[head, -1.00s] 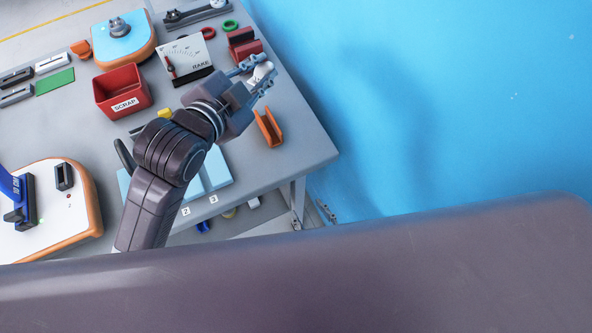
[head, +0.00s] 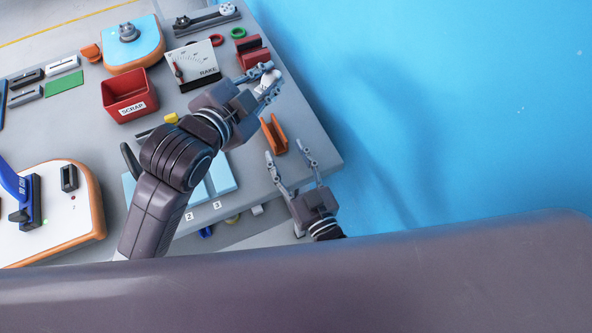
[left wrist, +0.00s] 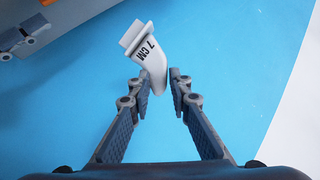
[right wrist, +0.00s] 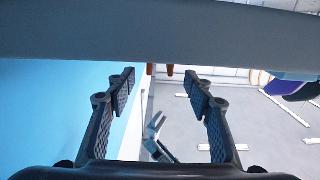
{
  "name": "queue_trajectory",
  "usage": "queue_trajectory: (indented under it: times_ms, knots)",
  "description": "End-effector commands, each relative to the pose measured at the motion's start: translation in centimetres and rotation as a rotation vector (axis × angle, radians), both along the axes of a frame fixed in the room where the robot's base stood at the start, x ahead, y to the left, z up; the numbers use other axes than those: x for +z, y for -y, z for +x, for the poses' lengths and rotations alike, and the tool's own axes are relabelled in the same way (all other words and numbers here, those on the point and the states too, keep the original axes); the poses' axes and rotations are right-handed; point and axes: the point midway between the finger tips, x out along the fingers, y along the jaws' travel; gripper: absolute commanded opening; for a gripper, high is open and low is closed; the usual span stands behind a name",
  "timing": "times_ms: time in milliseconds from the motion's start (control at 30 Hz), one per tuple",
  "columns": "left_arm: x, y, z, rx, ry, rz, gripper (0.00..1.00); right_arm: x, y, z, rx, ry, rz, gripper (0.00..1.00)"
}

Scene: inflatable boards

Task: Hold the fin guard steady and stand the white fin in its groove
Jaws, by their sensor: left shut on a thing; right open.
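The white fin (left wrist: 150,58), marked "7 CM", is in my left gripper (left wrist: 158,78), pinched near its narrow curved end, with its wide base pointing away. In the head view my left gripper (head: 266,84) holds the fin (head: 268,76) above the table's right side. The orange U-shaped channel, which looks like the fin guard (head: 273,136), lies near the table's right edge, its groove empty. My right gripper (head: 285,153) is open and empty just in front of the guard, apart from it. In the right wrist view two small orange-brown ends (right wrist: 170,70), apparently the guard's, show between the open fingers.
A red grooved block (head: 252,54) and a white RAKE gauge (head: 192,66) stand behind my left gripper. A red SCRAP bin (head: 128,92) is farther left. The grey table's edge (head: 330,165) is close to my right gripper.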

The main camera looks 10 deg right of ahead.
Motion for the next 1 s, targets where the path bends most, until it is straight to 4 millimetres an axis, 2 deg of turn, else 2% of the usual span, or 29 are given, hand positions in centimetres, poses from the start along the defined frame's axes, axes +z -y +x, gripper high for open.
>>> queue_trajectory:
  times_ms: [100,300,667,1000]
  knots:
    - [0.0,0.0,0.0,0.000,0.000,0.000,0.00,0.1,-0.7,2.0,0.000,0.001,0.003,0.48]
    - [0.0,0.0,0.0,0.000,0.000,0.000,0.00,0.0,-1.3,3.9,-0.001,-0.001,0.001,0.48]
    - [0.0,0.0,0.0,0.000,0.000,0.000,0.00,0.0,-1.4,4.4,-0.001,-0.002,0.000,0.48]
    - [0.0,0.0,0.0,0.000,0.000,0.000,0.00,0.0,-1.4,4.4,0.000,-0.002,0.000,0.13]
